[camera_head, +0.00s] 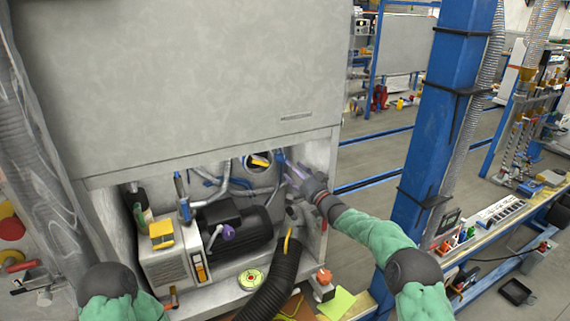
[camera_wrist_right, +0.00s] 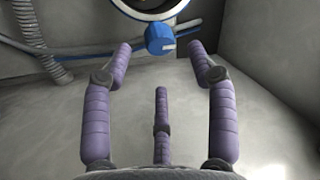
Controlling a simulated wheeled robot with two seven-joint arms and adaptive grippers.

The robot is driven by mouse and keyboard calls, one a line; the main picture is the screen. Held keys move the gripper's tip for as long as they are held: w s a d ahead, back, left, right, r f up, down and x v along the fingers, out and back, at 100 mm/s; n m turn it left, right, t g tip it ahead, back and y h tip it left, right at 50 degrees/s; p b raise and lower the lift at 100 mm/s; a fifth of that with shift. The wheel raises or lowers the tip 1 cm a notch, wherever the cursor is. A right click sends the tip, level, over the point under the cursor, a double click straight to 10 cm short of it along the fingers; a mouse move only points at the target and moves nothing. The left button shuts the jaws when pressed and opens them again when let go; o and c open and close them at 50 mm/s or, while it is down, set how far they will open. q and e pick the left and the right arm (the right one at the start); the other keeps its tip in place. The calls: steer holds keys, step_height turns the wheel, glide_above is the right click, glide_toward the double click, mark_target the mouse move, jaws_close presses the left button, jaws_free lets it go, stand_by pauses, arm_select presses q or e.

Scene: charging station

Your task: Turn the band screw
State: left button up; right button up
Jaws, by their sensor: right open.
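No finger visibly touches the screw. In the head view my right gripper (camera_head: 290,170) reaches into the upper right of the open cabinet, beside a round dark opening (camera_head: 259,162). My left gripper is not in view.
The cabinet (camera_head: 180,80) has a large grey front panel above its opening. Hoses and a dark motor (camera_head: 235,232) fill the space left of my right gripper. A thick black hose (camera_head: 275,287) runs out below. A blue post (camera_head: 436,140) stands to the right.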

mark_target(284, 160)
steer(key=shift+x, duration=2.75)
steer(key=c, duration=1.1)
